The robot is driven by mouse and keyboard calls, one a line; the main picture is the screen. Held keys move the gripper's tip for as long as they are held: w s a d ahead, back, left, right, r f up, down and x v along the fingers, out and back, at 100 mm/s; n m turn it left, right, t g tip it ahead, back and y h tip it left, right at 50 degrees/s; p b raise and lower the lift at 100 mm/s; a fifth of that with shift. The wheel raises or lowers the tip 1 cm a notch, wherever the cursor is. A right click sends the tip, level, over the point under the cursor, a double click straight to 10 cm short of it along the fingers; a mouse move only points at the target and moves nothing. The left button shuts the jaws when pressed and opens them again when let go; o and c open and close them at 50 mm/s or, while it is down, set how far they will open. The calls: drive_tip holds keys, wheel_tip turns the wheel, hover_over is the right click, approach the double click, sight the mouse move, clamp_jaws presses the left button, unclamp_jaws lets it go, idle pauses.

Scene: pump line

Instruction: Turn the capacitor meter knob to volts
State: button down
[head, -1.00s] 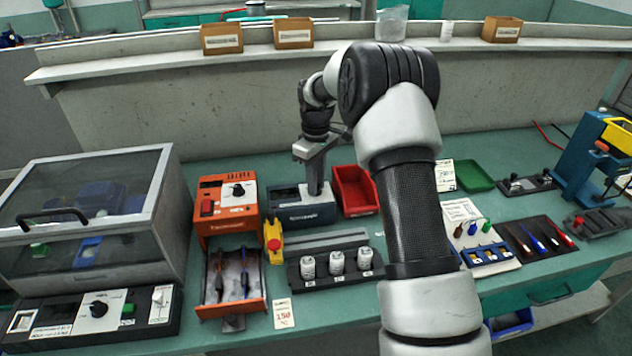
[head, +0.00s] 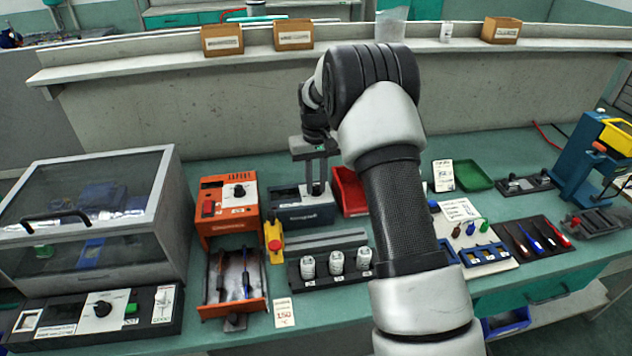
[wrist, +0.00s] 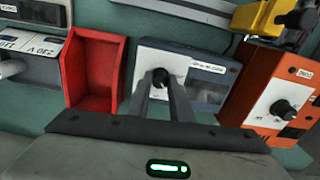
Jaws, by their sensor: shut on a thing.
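The capacitor meter (head: 290,214) is a dark blue-grey box on the bench, between the orange unit and the red bin. It also shows in the wrist view (wrist: 196,64), with a light panel, a white label and a dark window. Its black knob (wrist: 160,76) sits between the fingertips of my gripper (wrist: 161,84). In the head view my gripper (head: 316,190) points down at the meter, and its fingers cover the knob. The fingers are shut on the knob. The knob's pointer and the volts mark cannot be read.
A red bin (head: 347,187) stands close on the meter's right. An orange unit (head: 212,218) with its own knob stands on the left. A yellow stand with a red button (head: 274,243) and a rack of white jars (head: 336,262) are in front.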

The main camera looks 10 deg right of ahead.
sight(316, 186)
drive_tip(key=shift+r+m, duration=0.1)
drive_tip(key=shift+m, duration=0.3)
drive_tip(key=c, duration=1.6)
unclamp_jaws()
wheel_tip(316, 186, up, 17)
drive_tip(key=shift+r+p, duration=0.2)
drive_tip(key=shift+p, duration=0.6)
